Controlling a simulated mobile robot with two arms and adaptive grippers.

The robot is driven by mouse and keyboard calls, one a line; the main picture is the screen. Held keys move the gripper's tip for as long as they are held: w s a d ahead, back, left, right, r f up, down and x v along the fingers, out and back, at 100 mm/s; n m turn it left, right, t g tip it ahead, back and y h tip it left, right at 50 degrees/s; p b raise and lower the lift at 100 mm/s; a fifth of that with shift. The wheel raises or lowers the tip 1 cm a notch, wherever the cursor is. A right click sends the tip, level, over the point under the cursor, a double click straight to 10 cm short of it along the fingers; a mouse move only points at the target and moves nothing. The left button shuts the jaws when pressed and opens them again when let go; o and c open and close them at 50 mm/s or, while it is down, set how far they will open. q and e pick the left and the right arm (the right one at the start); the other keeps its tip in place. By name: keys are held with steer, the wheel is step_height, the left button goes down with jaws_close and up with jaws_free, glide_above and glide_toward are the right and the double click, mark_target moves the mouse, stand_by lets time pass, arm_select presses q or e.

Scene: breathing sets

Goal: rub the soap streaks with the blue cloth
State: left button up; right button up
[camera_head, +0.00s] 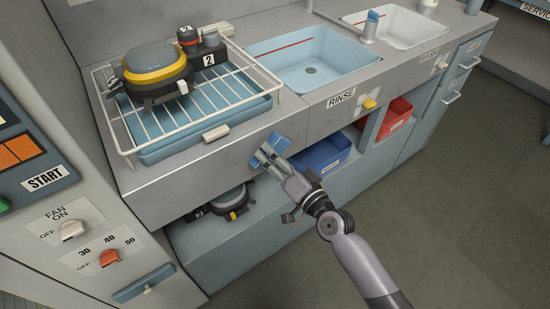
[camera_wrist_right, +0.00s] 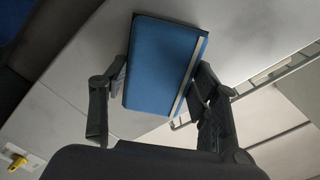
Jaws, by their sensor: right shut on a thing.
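The blue cloth (camera_head: 280,142) looks like a flat folded pad at the front face of the counter (camera_head: 215,168), left of the RINSE label. In the right wrist view the blue cloth (camera_wrist_right: 160,65) has a pale strip along one edge and lies between my fingers. My right gripper (camera_head: 268,154) is shut on it; its fingers also show in the right wrist view (camera_wrist_right: 163,85). I cannot tell whether the cloth touches the counter. I cannot make out any soap streaks. My left gripper is not in view.
A white wire rack (camera_head: 215,132) over a blue tray holds a yellow-and-black device (camera_head: 155,67). Right of it are a blue basin (camera_head: 332,52) and a white basin (camera_head: 405,25). Below are a blue bin (camera_head: 322,153), a red bin (camera_head: 397,112) and another device (camera_head: 230,200). The floor at right is clear.

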mark_target(285, 149)
steer(key=shift+w+d+f+b, duration=0.1)
steer(key=shift+w+d+b, duration=0.3)
steer(key=shift+d, duration=0.2)
steer(key=shift+w+d+b, duration=0.25)
steer(key=shift+w+d, duration=0.15)
steer(key=shift+d, duration=0.2)
steer(key=shift+w+d, duration=0.2)
steer(key=shift+d, duration=0.05)
steer(key=shift+w+d, duration=0.15)
steer(key=shift+s+a+r+p, duration=0.25)
steer(key=shift+s+a+p, duration=0.15)
steer(key=shift+a, duration=0.3)
steer(key=shift+s+a+p, duration=0.4)
steer(key=shift+s+a, duration=0.35)
steer(key=shift+a, duration=0.35)
